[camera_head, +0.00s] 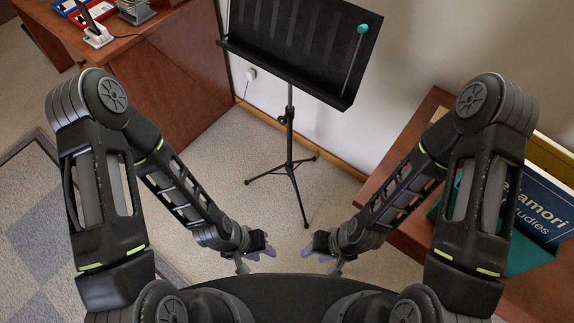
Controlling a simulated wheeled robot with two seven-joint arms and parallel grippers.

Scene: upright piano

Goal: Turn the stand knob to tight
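The black music stand (290,163) stands upright on the carpet ahead of me, with its tripod legs spread. A small dark knob (283,120) sits on its pole below the desk; its setting is too small to read. The tilted black desk (290,65) is on top. My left gripper (262,252) is low and near me, left of the stand's foot and apart from it. My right gripper (318,248) is low on the right, also apart from the stand. Neither gripper is near the knob. Their fingers are too small and overlapped to tell open from shut.
A teal-headed stick (355,55) leans on the desk. A wooden cabinet (170,75) with items on top stands at the left. At the right, a wooden surface (405,180) holds blue and yellow books (545,205). The carpet around the stand's legs is clear; a wall is behind.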

